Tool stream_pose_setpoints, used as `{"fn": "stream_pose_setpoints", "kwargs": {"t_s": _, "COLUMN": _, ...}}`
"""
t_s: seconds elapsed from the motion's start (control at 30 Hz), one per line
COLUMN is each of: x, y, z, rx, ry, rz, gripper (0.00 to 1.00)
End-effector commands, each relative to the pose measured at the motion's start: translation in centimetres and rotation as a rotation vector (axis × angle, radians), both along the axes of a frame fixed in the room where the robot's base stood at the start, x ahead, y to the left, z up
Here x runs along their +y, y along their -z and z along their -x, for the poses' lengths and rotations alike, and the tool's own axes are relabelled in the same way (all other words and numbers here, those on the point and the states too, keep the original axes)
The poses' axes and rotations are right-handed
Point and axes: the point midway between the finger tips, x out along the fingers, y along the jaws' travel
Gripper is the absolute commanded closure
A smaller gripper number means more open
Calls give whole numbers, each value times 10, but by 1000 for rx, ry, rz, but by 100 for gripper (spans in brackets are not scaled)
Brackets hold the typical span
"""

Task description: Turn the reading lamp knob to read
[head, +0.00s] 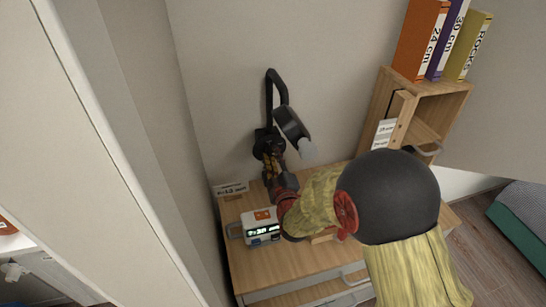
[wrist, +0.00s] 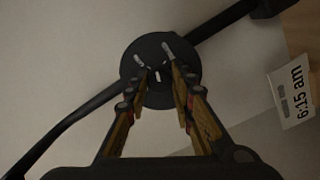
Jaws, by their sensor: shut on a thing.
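The black reading lamp (head: 290,125) is fixed to the wall, with a bent arm and a shade pointing down to the right. Its round black base (wrist: 155,45) fills the middle of the wrist view, with a few small pale marks on its face. My gripper (wrist: 162,72) reaches straight at this base with its two fingers on either side of its centre. It is shut on the knob there, which is mostly hidden between the fingertips. I cannot read the marks or tell which one the knob points to.
A wooden cabinet (head: 290,262) stands below the lamp, with a white digital clock (head: 262,228) on top. A card (wrist: 291,92) reading "6:15 am" is near the wall. A wooden shelf box (head: 440,100) with upright binders (head: 420,40) stands to the right. A pale panel (head: 110,150) is at left.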

Motion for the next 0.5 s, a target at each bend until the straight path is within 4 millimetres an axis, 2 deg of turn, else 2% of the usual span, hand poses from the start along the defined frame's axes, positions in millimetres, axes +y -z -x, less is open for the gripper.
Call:
{"fn": "stream_pose_setpoints", "kwargs": {"t_s": 0.27, "x": 0, "y": 2, "z": 0, "rx": 29, "ry": -1, "rz": -94, "gripper": 100}}
{"fn": "stream_pose_setpoints", "kwargs": {"t_s": 0.5, "x": 1, "y": 2, "z": 0, "rx": 74, "ry": -1, "rz": -255, "gripper": 100}}
